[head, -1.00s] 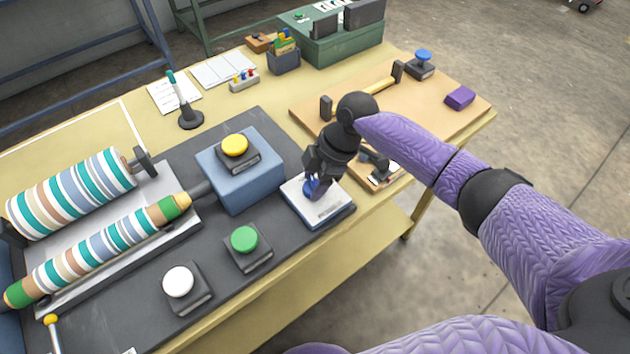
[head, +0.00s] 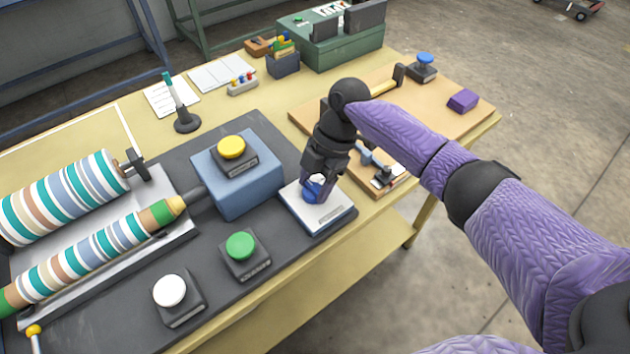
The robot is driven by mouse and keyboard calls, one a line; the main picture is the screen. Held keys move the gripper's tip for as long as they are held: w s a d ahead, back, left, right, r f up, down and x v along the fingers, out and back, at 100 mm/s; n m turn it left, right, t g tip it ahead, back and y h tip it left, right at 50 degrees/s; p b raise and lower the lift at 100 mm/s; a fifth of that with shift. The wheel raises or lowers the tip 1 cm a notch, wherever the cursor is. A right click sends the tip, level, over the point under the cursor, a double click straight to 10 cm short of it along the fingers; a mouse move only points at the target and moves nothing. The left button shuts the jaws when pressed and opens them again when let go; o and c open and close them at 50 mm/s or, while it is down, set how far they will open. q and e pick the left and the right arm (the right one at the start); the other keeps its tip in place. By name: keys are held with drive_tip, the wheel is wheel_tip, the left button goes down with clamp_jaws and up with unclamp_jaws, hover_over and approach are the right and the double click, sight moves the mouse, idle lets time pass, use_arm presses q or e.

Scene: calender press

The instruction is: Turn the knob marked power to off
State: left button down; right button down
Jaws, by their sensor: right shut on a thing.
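The blue knob (head: 313,189) sits on a white-topped panel (head: 322,214) with a small dark label, at the right end of the dark mat. The label is too small to read. My right gripper (head: 318,186) points down over the panel and is shut on the blue knob, with the fingers hiding part of it. My left gripper is not in view.
Green (head: 240,246), white (head: 170,291) and yellow (head: 232,148) buttons stand on dark bases near the panel. The striped rollers (head: 70,198) lie at left. A wooden board (head: 440,112) with a hammer lies behind my right arm.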

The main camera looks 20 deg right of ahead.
drive_tip(key=shift+c, duration=0.3)
unclamp_jaws()
drive_tip(key=p+v, duration=0.2)
drive_tip(key=v, duration=0.8)
drive_tip(key=shift+f, duration=0.1)
